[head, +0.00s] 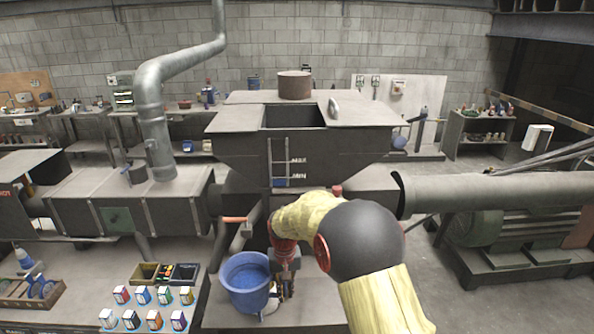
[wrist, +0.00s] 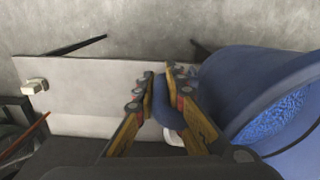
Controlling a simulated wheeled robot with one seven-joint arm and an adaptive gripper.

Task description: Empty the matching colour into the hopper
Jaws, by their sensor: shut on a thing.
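A blue bucket (head: 229,290) holding blue granules (head: 249,277) is at lower centre left in the head view, upright or nearly so. I cannot tell whether it rests on the bench or hangs just above it. The bucket also fills the right of the wrist view (wrist: 220,85). My gripper (wrist: 163,88) is shut on a blue part at the bucket's side, apparently its handle. In the head view the fingers are partly hidden beside the bucket. The grey hopper (head: 238,153) stands behind, its square top open. Its sight window (head: 279,160) shows blue low down, near the MIN mark.
An orange-red lever (head: 235,219) sticks out behind the bucket. Small colour-labelled boxes (head: 143,296) and a divided tray (head: 146,273) stand on the bench to the left. A thick grey pipe (head: 490,193) is on the right, and a duct (head: 150,105) rises at left.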

